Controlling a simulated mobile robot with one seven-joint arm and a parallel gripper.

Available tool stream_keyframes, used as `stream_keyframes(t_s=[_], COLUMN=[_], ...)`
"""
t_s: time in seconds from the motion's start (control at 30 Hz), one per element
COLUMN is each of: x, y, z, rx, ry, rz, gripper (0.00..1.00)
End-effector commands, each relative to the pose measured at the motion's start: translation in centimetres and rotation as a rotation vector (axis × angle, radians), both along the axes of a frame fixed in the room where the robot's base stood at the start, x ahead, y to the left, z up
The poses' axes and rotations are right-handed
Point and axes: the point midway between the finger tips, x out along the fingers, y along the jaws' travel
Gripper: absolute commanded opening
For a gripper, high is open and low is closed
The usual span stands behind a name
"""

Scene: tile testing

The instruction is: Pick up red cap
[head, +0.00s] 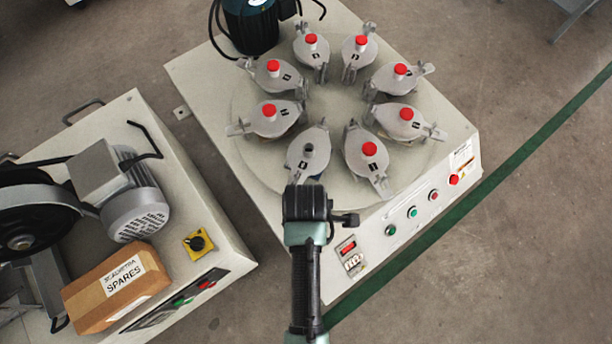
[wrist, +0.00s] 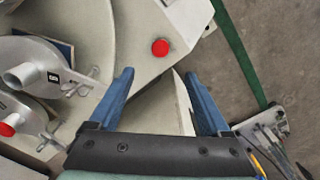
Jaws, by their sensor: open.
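In the wrist view a round red cap (wrist: 160,47) lies on the machine's flat beige top, apart from the fixtures. It is ahead of my gripper (wrist: 159,74), whose blue fingers are spread wide with nothing held. I cannot make out this loose cap in the head view, where my gripper (head: 306,192) and arm cover part of the machine's near side. A grey fixture (head: 302,167) just beyond my gripper has a bare grey stub with no red cap; it also shows at the left of the wrist view (wrist: 38,60).
Several other fixtures on the turntable (head: 345,110) carry red caps, such as the right one (head: 369,149). A dark motor (head: 250,25) stands behind. A second bench with a spares box (head: 118,288) is at left. Buttons line the machine's front (head: 412,212).

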Motion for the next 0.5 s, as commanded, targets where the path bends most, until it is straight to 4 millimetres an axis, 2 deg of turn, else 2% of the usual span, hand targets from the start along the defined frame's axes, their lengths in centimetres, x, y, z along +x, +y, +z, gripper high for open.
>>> stream_keyframes(t_s=[0.03,0.3,0.5], x=[-0.3,-0.3,-0.2], y=[0.0,0.0,0.0], z=[-1.1,-6.1,-7.7], rx=[0.0,-0.001,0.0], ry=[0.01,0.009,0.007], rz=[0.004,0.006,0.005], gripper=[0.81,0.81,0.81])
